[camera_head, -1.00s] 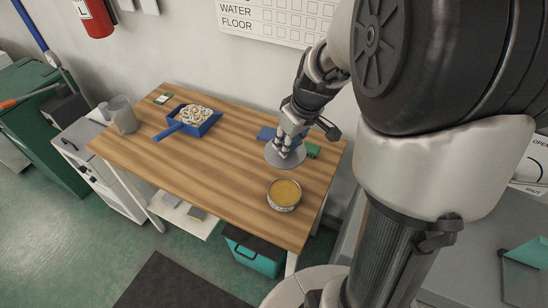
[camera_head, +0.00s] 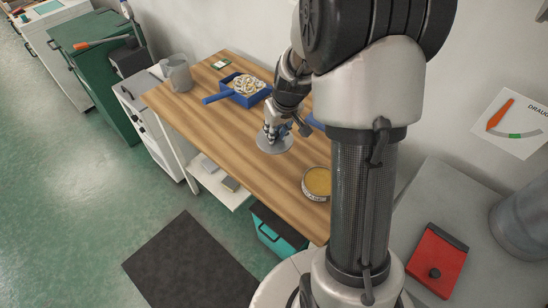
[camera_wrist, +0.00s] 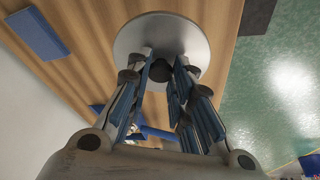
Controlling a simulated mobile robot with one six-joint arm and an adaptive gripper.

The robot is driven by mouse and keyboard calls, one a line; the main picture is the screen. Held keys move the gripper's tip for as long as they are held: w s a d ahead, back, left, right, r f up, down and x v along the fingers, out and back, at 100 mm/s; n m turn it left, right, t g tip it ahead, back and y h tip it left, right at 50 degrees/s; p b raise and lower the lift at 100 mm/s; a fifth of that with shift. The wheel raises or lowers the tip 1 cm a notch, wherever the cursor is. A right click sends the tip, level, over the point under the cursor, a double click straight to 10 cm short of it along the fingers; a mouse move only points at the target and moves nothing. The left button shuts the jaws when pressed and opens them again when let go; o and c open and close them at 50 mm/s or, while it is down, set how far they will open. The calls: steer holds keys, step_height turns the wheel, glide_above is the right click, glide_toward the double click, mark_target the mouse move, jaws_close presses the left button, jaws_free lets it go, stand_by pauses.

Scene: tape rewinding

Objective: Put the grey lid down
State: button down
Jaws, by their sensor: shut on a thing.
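The grey lid (camera_head: 276,147) is a round flat disc at the middle of the wooden table. My gripper (camera_head: 275,132) is above it and shut on its dark knob. In the wrist view the fingers (camera_wrist: 162,66) close around the knob, with the lid (camera_wrist: 160,35) below them. The lid looks level and very near the tabletop; I cannot tell whether it touches. An open round tin (camera_head: 317,182) with yellowish contents stands apart from the lid, nearer the table's right end.
A blue dustpan-like tray (camera_head: 246,98) holding pale rings lies behind the lid. A grey jug (camera_head: 177,74) stands at the table's far left. A blue thing (camera_wrist: 37,33) shows in the wrist view. Bare tabletop (camera_head: 232,139) lies left of the lid.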

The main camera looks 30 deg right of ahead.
step_height(320, 180, down, 11)
steer(key=b, duration=0.3)
steer(key=shift+r+b, duration=0.2)
steer(key=shift+b, duration=0.15)
steer(key=shift+f, duration=0.2)
steer(key=c, duration=1.4)
jaws_free()
steer(key=shift+r, duration=0.1)
